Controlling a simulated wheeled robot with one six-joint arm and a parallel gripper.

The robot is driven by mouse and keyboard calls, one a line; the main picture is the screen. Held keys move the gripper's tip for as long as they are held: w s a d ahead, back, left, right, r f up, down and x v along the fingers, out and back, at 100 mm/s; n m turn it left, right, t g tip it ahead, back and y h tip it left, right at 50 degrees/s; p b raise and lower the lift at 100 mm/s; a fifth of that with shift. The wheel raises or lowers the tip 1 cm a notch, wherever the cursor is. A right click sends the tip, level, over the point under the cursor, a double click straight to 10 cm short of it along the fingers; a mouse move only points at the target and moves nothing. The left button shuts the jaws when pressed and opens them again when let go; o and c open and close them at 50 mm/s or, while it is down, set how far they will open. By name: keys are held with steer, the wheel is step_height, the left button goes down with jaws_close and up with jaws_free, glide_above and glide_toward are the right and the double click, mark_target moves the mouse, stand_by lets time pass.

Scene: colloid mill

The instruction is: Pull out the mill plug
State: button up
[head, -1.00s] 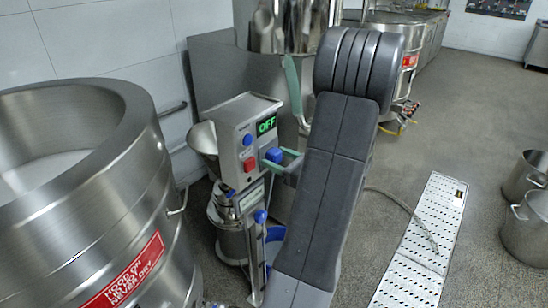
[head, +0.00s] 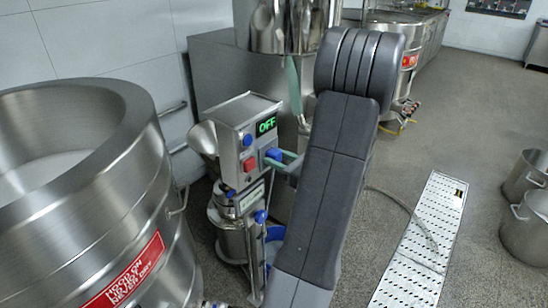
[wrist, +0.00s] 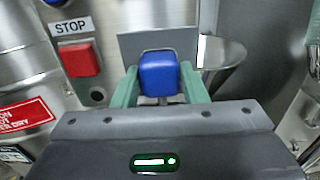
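The mill plug appears to be the blue block (head: 273,154) at the right side of the steel mill control box (head: 240,150). It also shows in the wrist view (wrist: 159,73), in front of a grey plate. My gripper (head: 284,157) has green fingers, one on each side of the blue block. In the wrist view my gripper (wrist: 159,78) looks shut on it, with no clear gap at the sides. Whether the block is still seated is hidden. The box's green display (head: 266,124) reads OFF. A red button (wrist: 80,60) under a STOP label is left of my gripper.
A large steel vat (head: 90,190) with a red warning label stands at the left. A steel cabinet (head: 225,75) is behind the mill. A perforated white floor grate (head: 420,240) lies at right, with steel pots (head: 525,235) beyond it. The floor between is open.

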jaws_close()
steer(key=v, duration=0.6)
stand_by(0.9)
